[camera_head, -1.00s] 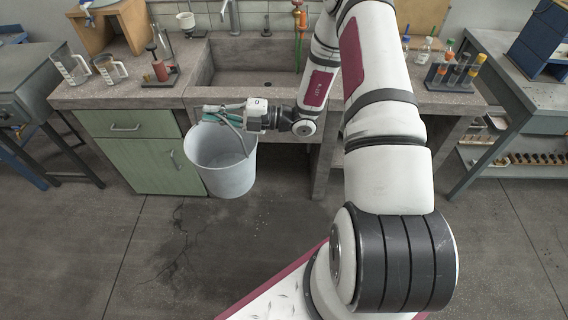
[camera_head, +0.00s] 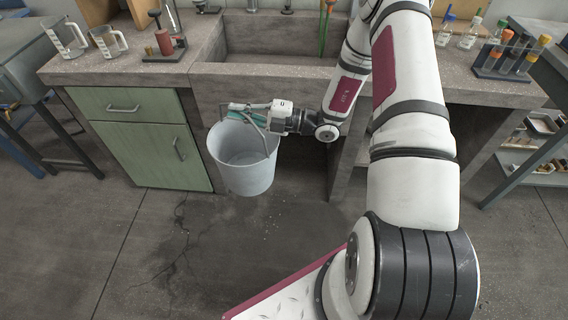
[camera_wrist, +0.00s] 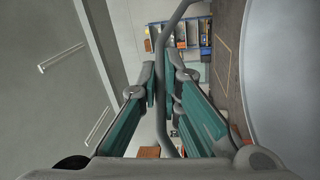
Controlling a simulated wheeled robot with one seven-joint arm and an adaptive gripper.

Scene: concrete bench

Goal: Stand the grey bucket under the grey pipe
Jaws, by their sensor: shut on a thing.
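The grey bucket (camera_head: 243,170) hangs upright from my gripper (camera_head: 243,108), in front of the sink bench in the head view. It looks empty inside. My gripper's teal fingers are shut on the bucket's thin grey handle (camera_wrist: 160,90), which runs between them in the wrist view. The bucket's pale curved wall (camera_wrist: 292,70) fills the right of the wrist view. I cannot make out the grey pipe in either view. The space under the sink is dark and partly hidden by the bucket and my arm.
The stone bench with its sink (camera_head: 265,50) stands ahead. A green cabinet (camera_head: 155,150) is left of the bucket, and a bench support (camera_head: 345,160) is to its right. Glassware and a tube rack (camera_head: 510,58) stand on top. The floor (camera_head: 190,250) in front is clear.

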